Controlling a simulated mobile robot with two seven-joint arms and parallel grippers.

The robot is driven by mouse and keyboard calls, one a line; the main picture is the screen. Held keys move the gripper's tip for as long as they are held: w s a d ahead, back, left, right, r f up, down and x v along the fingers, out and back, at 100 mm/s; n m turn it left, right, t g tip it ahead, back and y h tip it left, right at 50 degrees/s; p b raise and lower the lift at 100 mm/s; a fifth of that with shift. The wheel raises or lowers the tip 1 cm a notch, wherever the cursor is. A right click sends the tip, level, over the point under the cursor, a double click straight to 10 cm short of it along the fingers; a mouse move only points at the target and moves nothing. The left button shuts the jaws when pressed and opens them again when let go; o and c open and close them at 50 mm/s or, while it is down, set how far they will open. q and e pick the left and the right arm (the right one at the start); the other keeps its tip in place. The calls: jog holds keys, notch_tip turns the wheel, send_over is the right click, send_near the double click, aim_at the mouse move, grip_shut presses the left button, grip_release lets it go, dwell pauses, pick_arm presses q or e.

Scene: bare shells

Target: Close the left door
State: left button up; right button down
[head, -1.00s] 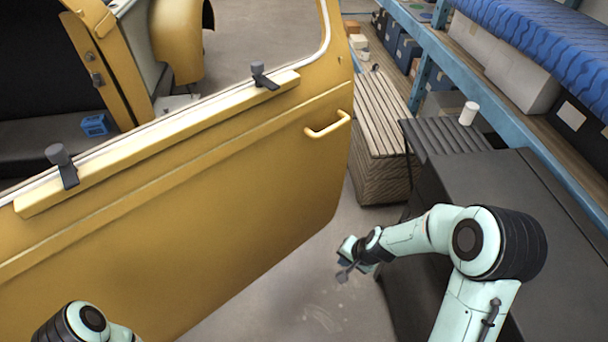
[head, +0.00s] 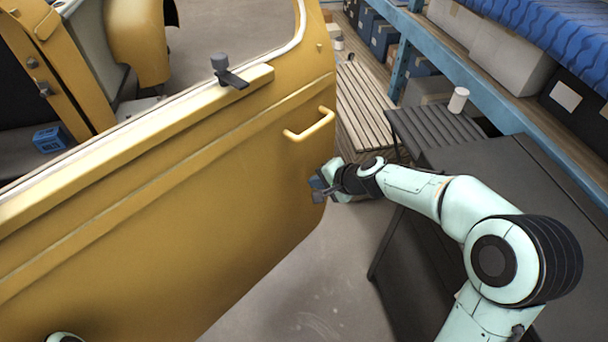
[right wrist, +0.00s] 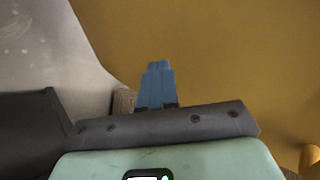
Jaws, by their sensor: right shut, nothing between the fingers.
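The yellow vehicle door (head: 215,190) stands open and fills the left and middle of the head view. Its yellow handle (head: 310,127) is near the door's right edge. My right gripper (head: 318,188) is at the door's lower right edge, below the handle. It is shut and empty. In the right wrist view its blue fingers (right wrist: 156,85) are together in front of the yellow door panel (right wrist: 230,55). I cannot tell whether they touch it. A little of my left arm shows at the bottom left of the head view; its gripper is out of frame.
A dark grey cabinet (head: 500,180) stands close under my right arm. A slatted wooden stack (head: 362,105) and blue-framed shelving (head: 480,95) are behind. A white cup (head: 458,99) stands on a black ribbed surface. Bare floor (head: 310,280) lies between door and cabinet.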

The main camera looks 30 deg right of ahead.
aim_at(296, 174)
jog(key=w, duration=0.1)
jog(key=w+a+p, duration=0.1)
jog(key=w, duration=0.1)
jog(key=shift+w+a+f+p, duration=0.15)
jog(key=shift+w+a+p, duration=0.05)
jog(key=shift+w+p, duration=0.1)
jog(key=shift+w+a+f, duration=0.1)
jog(key=shift+w, duration=0.3)
jog(key=shift+w, duration=0.1)
